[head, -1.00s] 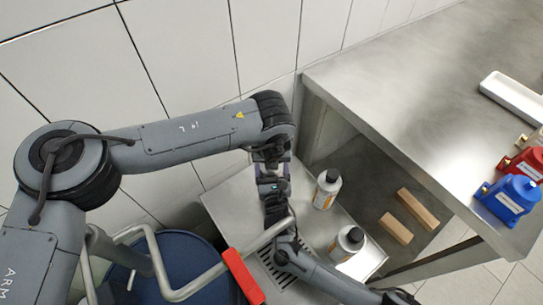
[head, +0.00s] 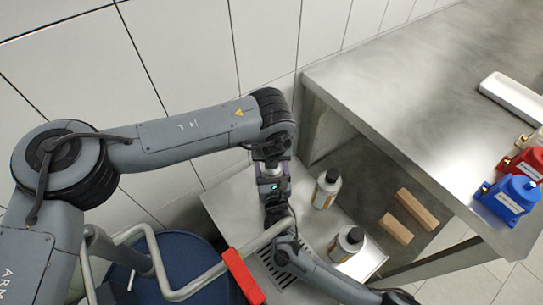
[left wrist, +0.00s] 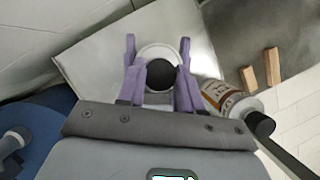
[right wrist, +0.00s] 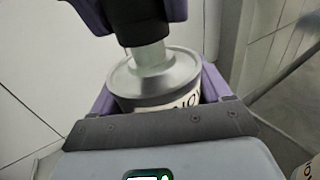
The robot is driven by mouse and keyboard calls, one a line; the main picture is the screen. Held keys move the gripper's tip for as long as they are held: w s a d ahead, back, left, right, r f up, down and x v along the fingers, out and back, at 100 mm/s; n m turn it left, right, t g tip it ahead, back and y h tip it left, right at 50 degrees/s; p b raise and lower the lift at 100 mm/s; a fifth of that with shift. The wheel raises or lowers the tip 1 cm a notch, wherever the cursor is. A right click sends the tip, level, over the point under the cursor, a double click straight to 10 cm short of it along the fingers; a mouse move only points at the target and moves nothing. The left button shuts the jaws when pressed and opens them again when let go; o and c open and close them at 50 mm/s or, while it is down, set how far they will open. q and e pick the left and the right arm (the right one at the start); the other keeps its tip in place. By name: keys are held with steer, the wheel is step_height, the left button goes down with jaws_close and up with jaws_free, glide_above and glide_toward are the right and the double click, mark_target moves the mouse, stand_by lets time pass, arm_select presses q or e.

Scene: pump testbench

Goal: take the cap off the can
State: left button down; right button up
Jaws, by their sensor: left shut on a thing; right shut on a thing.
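A pale can with dark lettering (right wrist: 160,98) stands between the purple fingers of my right gripper (right wrist: 158,85), which is shut on its body. Its round pale top shows in the left wrist view (left wrist: 158,50). The black cap (right wrist: 138,30) is above the can's narrow pale neck (right wrist: 150,55), with much of the neck showing below it. My left gripper (left wrist: 158,68) is shut on the cap (left wrist: 159,74) from above. Whether the cap still touches the neck I cannot tell. In the head view, the arms hide the held can.
Two black-capped bottles (head: 326,190) (head: 347,244) stand right of the grippers on the metal surface (head: 235,205). Wooden blocks (head: 396,229) lie farther right. A blue drum (head: 180,265) and bent rail with red grip (head: 243,277) are at front left. The raised bench (head: 410,90) holds pumps (head: 507,199).

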arm_select(q)
steer(key=shift+r, duration=0.75)
steer(key=shift+r, duration=2.05)
arm_select(e)
steer(key=o, duration=1.4)
steer(key=shift+o, duration=0.2)
steer(key=shift+s, duration=0.15)
